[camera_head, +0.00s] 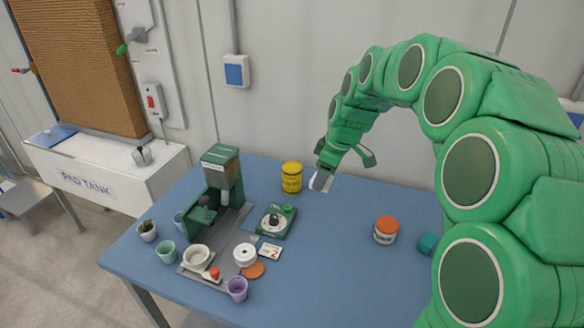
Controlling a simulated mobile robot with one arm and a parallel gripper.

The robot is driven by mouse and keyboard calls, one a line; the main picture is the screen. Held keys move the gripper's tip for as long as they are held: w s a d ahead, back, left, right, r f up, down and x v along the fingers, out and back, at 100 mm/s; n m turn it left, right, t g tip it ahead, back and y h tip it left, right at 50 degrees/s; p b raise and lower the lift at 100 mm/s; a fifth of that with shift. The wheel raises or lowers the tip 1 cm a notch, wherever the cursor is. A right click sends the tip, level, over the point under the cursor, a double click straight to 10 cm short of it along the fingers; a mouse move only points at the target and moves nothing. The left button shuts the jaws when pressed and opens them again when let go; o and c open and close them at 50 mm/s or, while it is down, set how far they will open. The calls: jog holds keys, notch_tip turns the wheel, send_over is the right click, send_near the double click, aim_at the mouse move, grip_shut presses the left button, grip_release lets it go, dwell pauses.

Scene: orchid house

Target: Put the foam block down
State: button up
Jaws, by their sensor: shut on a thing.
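My gripper (334,165) is at the end of the green arm, reaching down over the back middle of the blue table (330,270). It is shut on a small grey block with a pale side, the foam block (320,182). The block is partly hidden by the gripper. It is low near the table's back edge, to the right of the yellow tin (292,177). I cannot tell whether it touches the table.
An orange-lidded jar (386,230) and a teal block (427,243) stand on the right. A green machine (220,185), green scale (276,221), white bowl (197,257) and several cups crowd the left. The table's middle is clear. A wall stands behind.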

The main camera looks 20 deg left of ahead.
jog(key=w+a+r+m, duration=0.35)
jog(key=w+a, duration=0.25)
jog(key=a, duration=0.2)
send_over(291, 166)
jog(key=d, duration=0.1)
jog(key=shift+t, duration=0.4)
jog(key=shift+s+f, duration=0.15)
jog(key=shift+f, duration=1.45)
jog(key=shift+s+f, duration=0.15)
jog(key=shift+f, duration=1.5)
jog(key=shift+s+f, duration=0.15)
jog(key=shift+f, duration=1.45)
jog(key=shift+f, duration=0.15)
jog(key=shift+w+f, duration=0.2)
jog(key=shift+f, duration=1.5)
jog(key=shift+f, duration=0.1)
jog(key=o, duration=1)
